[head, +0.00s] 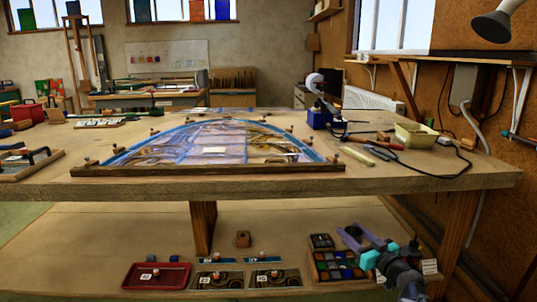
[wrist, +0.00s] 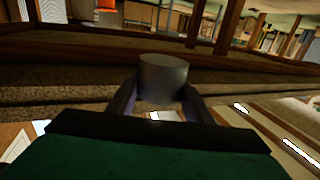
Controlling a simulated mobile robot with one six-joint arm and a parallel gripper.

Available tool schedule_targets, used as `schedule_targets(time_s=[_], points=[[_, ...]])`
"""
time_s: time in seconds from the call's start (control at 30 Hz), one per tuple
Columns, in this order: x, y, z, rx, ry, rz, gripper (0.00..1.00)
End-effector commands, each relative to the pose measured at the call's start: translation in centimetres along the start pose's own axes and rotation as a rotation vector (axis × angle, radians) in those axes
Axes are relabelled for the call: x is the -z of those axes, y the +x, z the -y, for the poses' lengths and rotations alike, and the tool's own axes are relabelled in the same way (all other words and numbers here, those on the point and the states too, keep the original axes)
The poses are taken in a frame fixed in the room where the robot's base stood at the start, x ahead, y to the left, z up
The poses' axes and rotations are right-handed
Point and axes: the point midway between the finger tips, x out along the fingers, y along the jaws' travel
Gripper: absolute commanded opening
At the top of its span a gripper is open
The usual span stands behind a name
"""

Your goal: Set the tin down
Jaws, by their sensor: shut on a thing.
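The tin (wrist: 163,76) is a plain grey cylinder in the middle of the wrist view. My gripper (wrist: 163,90) is shut on it, with one dark finger on each side. In the head view my gripper (head: 362,238) is at the lower right, in front of the bench and over the lower surface. I cannot pick out the tin in the head view. The wrist view does not show clearly whether the tin touches anything below.
The lower surface holds a red tray (head: 157,283), several labelled dark mats (head: 219,281), a compartment box of coloured pieces (head: 335,267), a dark box (head: 321,241) and a small brown block (head: 243,239). The bench (head: 400,185) with the leaded panel (head: 215,143) stands behind and above.

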Motion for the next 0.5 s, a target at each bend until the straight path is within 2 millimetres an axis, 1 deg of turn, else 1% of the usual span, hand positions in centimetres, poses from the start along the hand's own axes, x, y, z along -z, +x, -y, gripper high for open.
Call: schedule_targets(time_s=[0.03, 0.2, 0.4, 0.5], points=[[-0.1, 0.0, 1.0, 0.041, 0.000, 0.001, 0.23], [0.0, -0.5, 4.5, 0.184, 0.001, 0.000, 0.23], [0.2, -1.5, 8.4, 0.348, 0.000, -0.001, 0.23], [0.2, -2.1, 10.0, 0.417, 0.000, 0.000, 0.23]])
